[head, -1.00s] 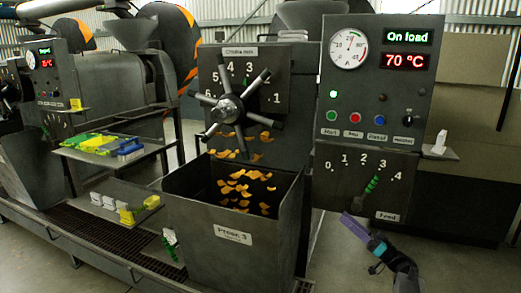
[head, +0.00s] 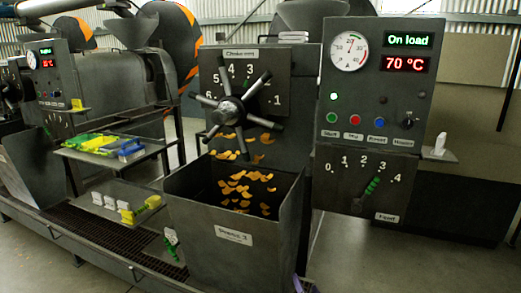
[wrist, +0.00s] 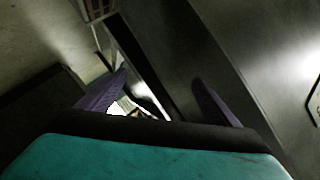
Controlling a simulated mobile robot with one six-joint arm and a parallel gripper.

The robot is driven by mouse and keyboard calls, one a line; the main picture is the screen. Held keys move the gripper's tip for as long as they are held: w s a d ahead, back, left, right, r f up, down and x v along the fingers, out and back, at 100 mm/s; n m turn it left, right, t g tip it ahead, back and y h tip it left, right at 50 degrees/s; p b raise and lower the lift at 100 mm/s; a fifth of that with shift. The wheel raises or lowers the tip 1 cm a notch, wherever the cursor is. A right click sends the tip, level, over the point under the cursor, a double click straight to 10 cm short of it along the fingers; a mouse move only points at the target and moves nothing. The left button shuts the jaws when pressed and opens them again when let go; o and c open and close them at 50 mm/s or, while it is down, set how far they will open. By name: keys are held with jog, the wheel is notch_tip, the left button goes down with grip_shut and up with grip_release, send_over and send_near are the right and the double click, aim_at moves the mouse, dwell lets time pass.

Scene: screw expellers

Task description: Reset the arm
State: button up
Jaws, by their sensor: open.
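My gripper shows in the wrist view (wrist: 160,97) with its two purple fingers spread apart and nothing visible between them. In the head view only a small purple part of my gripper (head: 297,284) shows at the bottom edge, by the right side of the Press 3 bin (head: 233,237). The rest of my arm is out of the head view.
The spoked choke wheel (head: 229,110) stands above the bin, which holds orange flakes. The control panel (head: 376,82) reads On load and 70 °C. A shelf with coloured tools (head: 105,146) and a lower tray (head: 120,205) are at left. Floor at lower right is clear.

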jog(key=s+f+g+h, duration=0.4)
jog(key=s+f+g, duration=0.6)
jog(key=s+f, duration=1.15)
jog(key=s+a+r+n+g+y, duration=0.1)
jog(key=s+n+g, duration=0.5)
jog(key=s, duration=2.1)
jog(key=r+g, duration=0.1)
jog(key=g, duration=0.4)
jog(key=shift+s+a+r, duration=0.35)
jog(key=shift+a, duration=0.05)
